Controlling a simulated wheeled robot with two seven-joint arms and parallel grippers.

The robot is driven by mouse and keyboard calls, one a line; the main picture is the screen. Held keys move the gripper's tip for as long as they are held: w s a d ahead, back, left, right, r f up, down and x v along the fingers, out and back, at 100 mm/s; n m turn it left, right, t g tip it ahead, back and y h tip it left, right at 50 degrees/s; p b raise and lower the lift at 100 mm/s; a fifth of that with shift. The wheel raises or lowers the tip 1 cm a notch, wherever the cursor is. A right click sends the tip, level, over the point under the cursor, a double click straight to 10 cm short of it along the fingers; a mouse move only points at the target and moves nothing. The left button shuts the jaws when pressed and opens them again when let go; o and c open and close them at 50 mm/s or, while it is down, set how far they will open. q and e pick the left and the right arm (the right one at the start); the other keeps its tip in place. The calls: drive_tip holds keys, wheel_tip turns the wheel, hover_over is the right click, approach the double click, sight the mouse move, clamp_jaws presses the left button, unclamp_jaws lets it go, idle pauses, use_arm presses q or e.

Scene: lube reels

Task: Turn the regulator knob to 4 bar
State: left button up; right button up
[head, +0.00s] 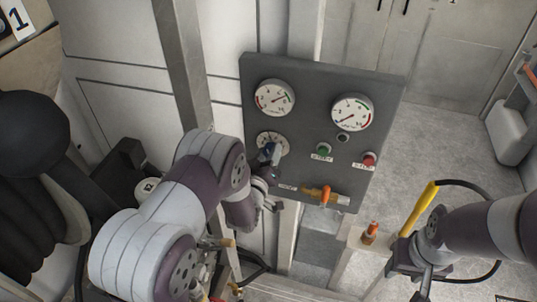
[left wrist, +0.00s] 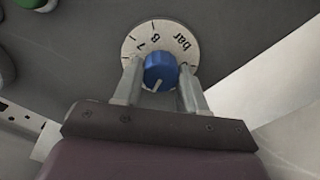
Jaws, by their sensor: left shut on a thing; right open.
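The blue regulator knob (left wrist: 160,72) sits on a round white dial (left wrist: 181,30) marked with numbers and "bar". In the left wrist view a pale pointer line on the knob points down and slightly left; the dial's lower part is hidden. My left gripper (left wrist: 158,78) is shut on the knob, one finger on each side. In the head view the dial (head: 268,139) is at the panel's left, with the knob partly hidden by my left gripper (head: 270,155). My right gripper (head: 408,270) is at the lower right, open, away from the panel.
The dark panel (head: 305,110) carries a left gauge (head: 274,98), a right gauge (head: 351,112), a green button (head: 323,149), a red button (head: 369,159) and an orange-handled valve (head: 325,194). A yellow-handled tool (head: 424,205) with a black hose stands near my right gripper.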

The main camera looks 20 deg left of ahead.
use_arm(q)
drive_tip(key=shift+w+r, duration=0.15)
drive_tip(key=shift+r, duration=0.15)
drive_tip(key=o, duration=1)
drive_tip(key=shift+o, duration=0.3)
drive_tip(key=shift+a+f, duration=0.1)
drive_tip(key=shift+f, duration=0.1)
drive_tip(key=shift+s+f, duration=0.1)
drive_tip(key=shift+s, duration=0.45)
drive_tip(key=s+b, duration=0.2)
drive_tip(key=s, duration=0.9)
drive_tip(key=shift+s+a, duration=0.2)
drive_tip(key=shift+s, duration=0.15)
